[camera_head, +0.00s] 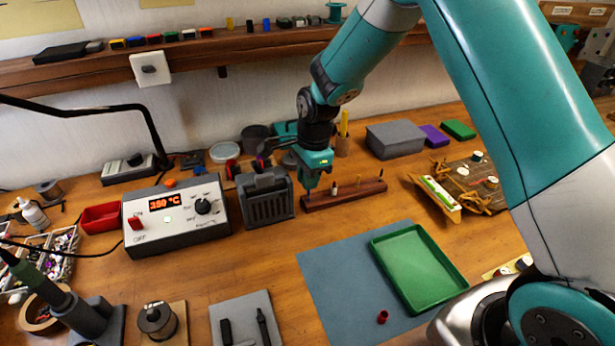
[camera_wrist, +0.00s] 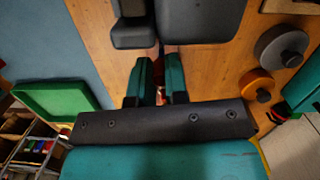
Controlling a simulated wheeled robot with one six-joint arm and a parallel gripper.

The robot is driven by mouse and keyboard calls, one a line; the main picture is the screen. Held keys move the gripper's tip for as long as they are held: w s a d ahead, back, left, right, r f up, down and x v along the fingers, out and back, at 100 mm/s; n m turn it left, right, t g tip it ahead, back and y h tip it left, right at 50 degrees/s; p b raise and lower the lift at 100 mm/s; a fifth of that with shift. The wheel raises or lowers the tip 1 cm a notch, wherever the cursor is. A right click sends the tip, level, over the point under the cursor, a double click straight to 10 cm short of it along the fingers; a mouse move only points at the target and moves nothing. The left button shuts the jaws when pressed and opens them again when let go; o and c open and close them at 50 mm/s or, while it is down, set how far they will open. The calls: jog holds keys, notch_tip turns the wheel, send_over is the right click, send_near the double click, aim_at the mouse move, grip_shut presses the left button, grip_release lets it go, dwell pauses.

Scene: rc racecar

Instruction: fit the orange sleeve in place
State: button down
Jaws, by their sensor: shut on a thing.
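My gripper (camera_head: 308,184) points down at the left end of the dark wooden peg strip (camera_head: 372,190). Several short pegs stand on the strip, one with a white part and one yellowish. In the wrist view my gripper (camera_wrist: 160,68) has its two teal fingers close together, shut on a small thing. Only a reddish-orange bit shows between them; I take it to be the orange sleeve, mostly hidden by the fingers. I cannot tell whether it touches a peg.
A dark grey slotted holder (camera_head: 267,198) stands close left of my gripper. A soldering station (camera_head: 178,222) is farther left. A green tray (camera_head: 418,268) and a small red cylinder (camera_head: 382,317) lie on the blue mat (camera_head: 330,275). A grey box (camera_head: 394,139) stands behind right.

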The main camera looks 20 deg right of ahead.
aim_at(308, 201)
jog(key=shift+f, duration=0.2)
jog(key=shift+f+b, duration=1.25)
jog(key=shift+f, duration=0.75)
jog(key=c, duration=0.7)
grip_release()
jog(key=shift+o, duration=0.2)
jog(key=shift+r, duration=0.1)
jog(key=shift+d+r+p, duration=0.15)
jog(key=shift+r+p, duration=1.05)
jog(key=shift+r, duration=0.25)
jog(key=shift+d+r+p, duration=0.15)
jog(key=shift+r+p, duration=1.1)
jog(key=shift+r, duration=0.25)
jog(key=shift+d+r+p, duration=0.15)
jog(key=shift+r+p, duration=1.05)
jog(key=shift+r, duration=0.25)
